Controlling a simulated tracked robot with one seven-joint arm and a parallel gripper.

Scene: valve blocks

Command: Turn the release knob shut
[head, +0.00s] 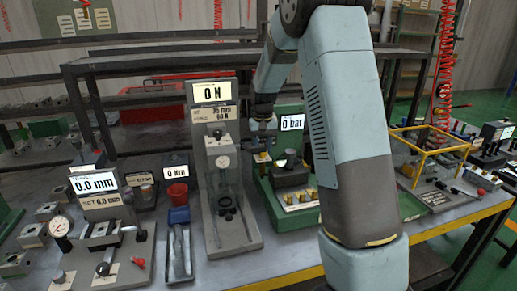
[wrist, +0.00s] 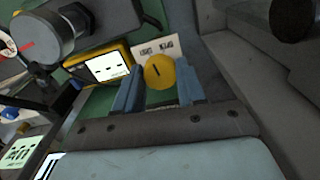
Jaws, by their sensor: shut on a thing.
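The round yellow release knob (wrist: 159,72) shows in the wrist view with a short dark mark on its face. My gripper (wrist: 158,88) has its two blue fingers on either side of the knob, shut on it. A pale plate (wrist: 150,48) with the words OPEN and SHUT, upside down in this view, is just behind the knob. In the head view my gripper (head: 262,140) is at the green valve station (head: 281,215), beside its "0 bar" display (head: 292,123). The knob cannot be made out there.
A grey test stand (head: 222,175) reading "0 N" is close on the left. A yellow frame (head: 430,150) stands to the right. In the wrist view a grey cylinder (wrist: 60,35) and a yellow-rimmed display (wrist: 108,66) are left of the knob.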

